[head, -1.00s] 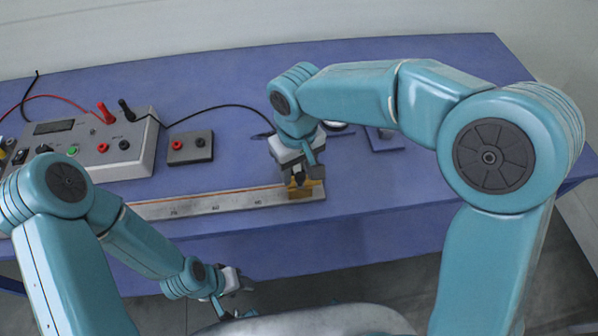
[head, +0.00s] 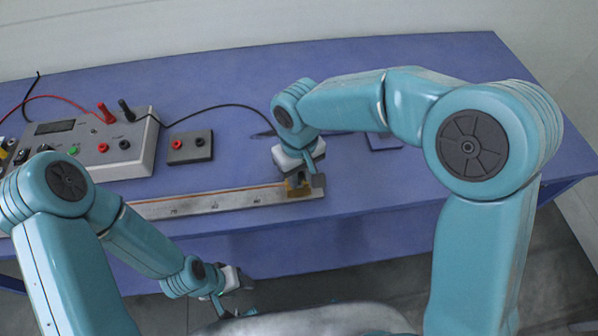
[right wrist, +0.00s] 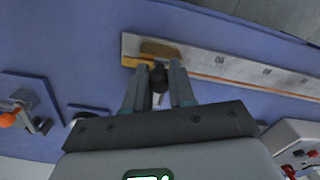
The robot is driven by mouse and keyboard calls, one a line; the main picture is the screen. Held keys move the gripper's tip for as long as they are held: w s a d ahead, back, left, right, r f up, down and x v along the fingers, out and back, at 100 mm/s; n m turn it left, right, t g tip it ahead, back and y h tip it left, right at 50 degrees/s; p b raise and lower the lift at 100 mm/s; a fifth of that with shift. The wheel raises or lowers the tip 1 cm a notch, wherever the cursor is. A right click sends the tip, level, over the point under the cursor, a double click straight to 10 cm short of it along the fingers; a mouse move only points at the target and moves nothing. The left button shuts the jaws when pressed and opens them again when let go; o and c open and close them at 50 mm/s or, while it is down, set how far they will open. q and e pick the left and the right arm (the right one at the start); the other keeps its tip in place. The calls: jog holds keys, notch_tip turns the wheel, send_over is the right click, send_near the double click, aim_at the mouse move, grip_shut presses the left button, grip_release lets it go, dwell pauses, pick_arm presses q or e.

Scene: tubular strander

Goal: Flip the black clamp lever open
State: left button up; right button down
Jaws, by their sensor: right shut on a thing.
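The black clamp lever (right wrist: 158,77) shows as a short, dark, rounded part at the brass-coloured block (right wrist: 160,48), on the end of the long scale bar. My right gripper (right wrist: 164,70) is shut on this dark part, one finger on each side of it. In the head view, my right gripper (head: 297,177) points down at the brass block (head: 300,190), and the wrist hides most of the lever. How far the lever is turned cannot be made out. My left gripper (head: 243,283) hangs empty in front of the table, too small to judge its fingers.
The scale bar (head: 215,200) lies along the table's front edge. A grey power supply (head: 85,145) with cables stands at the left, and a small terminal box (head: 190,147) beside it. A small fixture (right wrist: 32,105) sits on a plate. The table's right side is mostly clear.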

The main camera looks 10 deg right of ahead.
jog(key=shift+w+r+g+p, duration=0.55)
jog(key=shift+g+p, duration=0.25)
jog(key=shift+p, duration=0.9)
jog(key=shift+w+r+g+p, duration=0.3)
jog(key=shift+r+g+p, duration=0.4)
jog(key=shift+p, duration=1)
jog(key=shift+w+g+p, duration=0.35)
jog(key=shift+g+p, duration=0.05)
jog(key=shift+g, duration=0.4)
jog(key=shift+w+r+g, duration=0.25)
jog(key=shift+w+g, duration=0.35)
jog(key=shift+g, duration=0.5)
